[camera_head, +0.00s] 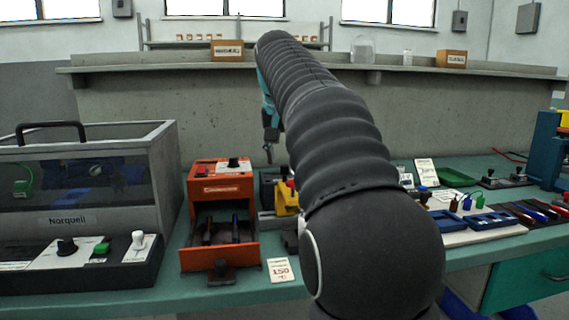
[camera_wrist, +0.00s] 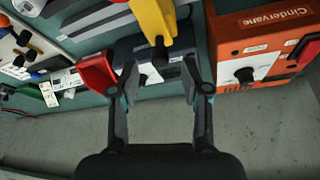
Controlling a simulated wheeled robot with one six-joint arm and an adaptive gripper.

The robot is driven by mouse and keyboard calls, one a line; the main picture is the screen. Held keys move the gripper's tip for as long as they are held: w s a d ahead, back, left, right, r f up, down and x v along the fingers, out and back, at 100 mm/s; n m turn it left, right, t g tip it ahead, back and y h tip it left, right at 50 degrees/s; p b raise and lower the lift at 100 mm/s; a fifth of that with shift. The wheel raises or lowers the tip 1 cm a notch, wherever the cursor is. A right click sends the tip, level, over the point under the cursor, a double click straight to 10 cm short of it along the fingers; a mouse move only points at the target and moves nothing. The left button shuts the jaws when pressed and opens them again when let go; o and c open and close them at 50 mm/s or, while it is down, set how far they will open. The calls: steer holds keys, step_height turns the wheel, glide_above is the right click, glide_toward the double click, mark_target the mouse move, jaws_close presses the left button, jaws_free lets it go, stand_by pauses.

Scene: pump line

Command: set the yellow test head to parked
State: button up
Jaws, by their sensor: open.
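The yellow test head (camera_head: 286,199) stands on the bench, right of the orange box and partly hidden behind my arm. In the wrist view its yellow body (camera_wrist: 153,18) is at the top middle, with a dark knob-like tip (camera_wrist: 160,46) pointing down the picture. My gripper (camera_wrist: 158,92) is open, its two fingers apart on either side of a line below that tip. Nothing shows held between the fingers. A red block (camera_wrist: 98,76) lies close beside the left finger; I cannot tell if they touch. In the head view my gripper (camera_head: 269,150) hangs above the bench, mostly hidden by my arm.
The orange Cindervane box (camera_head: 221,190) with a black knob (camera_wrist: 244,75) stands just beside the test head. A clear-lidded Narquell case (camera_head: 85,190) is at left. Blue trays (camera_head: 490,221) and tools lie at right. A concrete ledge (camera_head: 200,110) rises behind.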

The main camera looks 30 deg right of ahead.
steer(key=shift+x, duration=1.35)
jaws_close()
